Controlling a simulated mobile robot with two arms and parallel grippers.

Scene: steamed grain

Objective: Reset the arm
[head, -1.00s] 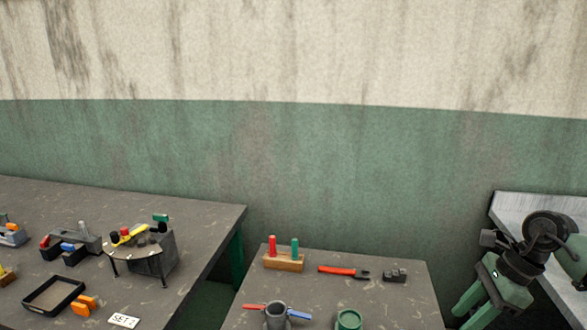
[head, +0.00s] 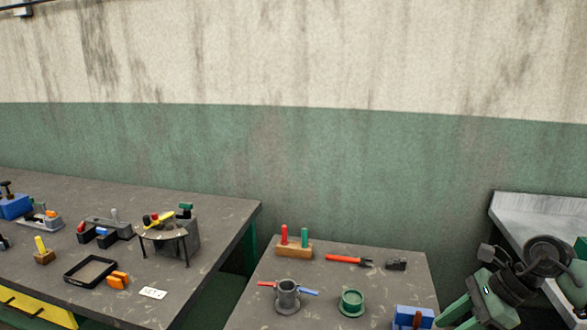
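My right arm, black with green parts, comes in at the lower right edge. Its end with green finger-like parts, my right gripper (head: 465,316), points down and left and runs off the bottom of the picture. Its tips are cut off, so I cannot tell whether it is open or shut, and nothing is visibly held. My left arm and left gripper are not in view.
A small table (head: 258,306) holds a wooden block with red and green pegs (head: 295,248), a red-handled tool (head: 345,259), a grey holder (head: 287,293), a green ring (head: 351,302) and a blue block (head: 404,318). A larger left table (head: 205,285) carries a black tray (head: 67,280).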

